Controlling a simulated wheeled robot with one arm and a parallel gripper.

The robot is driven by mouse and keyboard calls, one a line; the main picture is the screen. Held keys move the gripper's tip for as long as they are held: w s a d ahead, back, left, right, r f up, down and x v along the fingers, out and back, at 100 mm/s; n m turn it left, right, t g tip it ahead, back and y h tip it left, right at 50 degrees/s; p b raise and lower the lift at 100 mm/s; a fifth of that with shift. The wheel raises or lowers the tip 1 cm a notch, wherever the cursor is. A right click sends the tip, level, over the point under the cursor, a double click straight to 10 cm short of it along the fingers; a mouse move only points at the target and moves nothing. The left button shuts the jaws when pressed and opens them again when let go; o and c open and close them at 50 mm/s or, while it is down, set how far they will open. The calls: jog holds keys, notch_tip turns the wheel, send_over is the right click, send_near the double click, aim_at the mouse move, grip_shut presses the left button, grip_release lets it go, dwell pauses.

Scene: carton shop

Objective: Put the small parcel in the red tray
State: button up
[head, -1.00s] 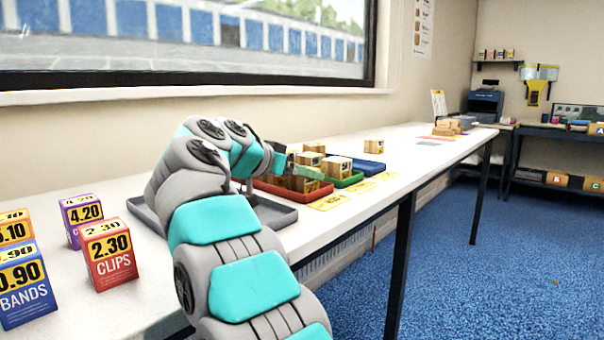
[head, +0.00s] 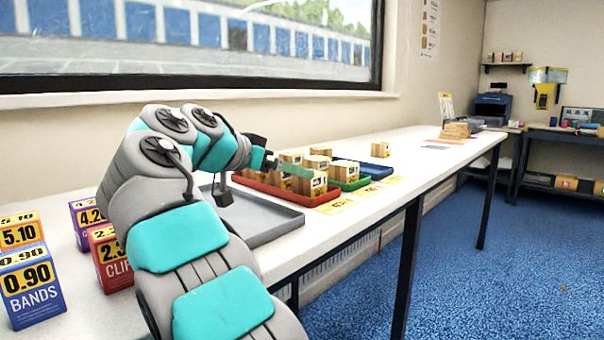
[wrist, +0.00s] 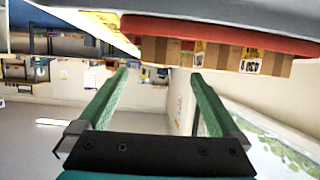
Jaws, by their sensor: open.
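The red tray (head: 277,193) is on the long white table, with several brown parcels (head: 316,183) in and around it. A lone small parcel (head: 380,149) stands on the bare table beyond the trays; I cannot tell for certain which parcel is the task's. My gripper (head: 292,168), with green fingers, shows in front of the parcels at the red tray. In the wrist view my gripper (wrist: 160,73) is open, with nothing between its fingers. That view looks upside down; the red tray (wrist: 220,32) and labelled parcels (wrist: 250,60) are at its top.
A grey tray (head: 270,228) lies nearer on the table. A green tray (head: 350,184) and a blue tray (head: 372,170) adjoin the red one. Priced boxes (head: 30,285) stand at the near left. The window wall runs behind; the table beyond the trays is mostly clear.

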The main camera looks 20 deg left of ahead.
jog(key=shift+p+v, duration=0.5)
jog(key=shift+v, duration=1.9)
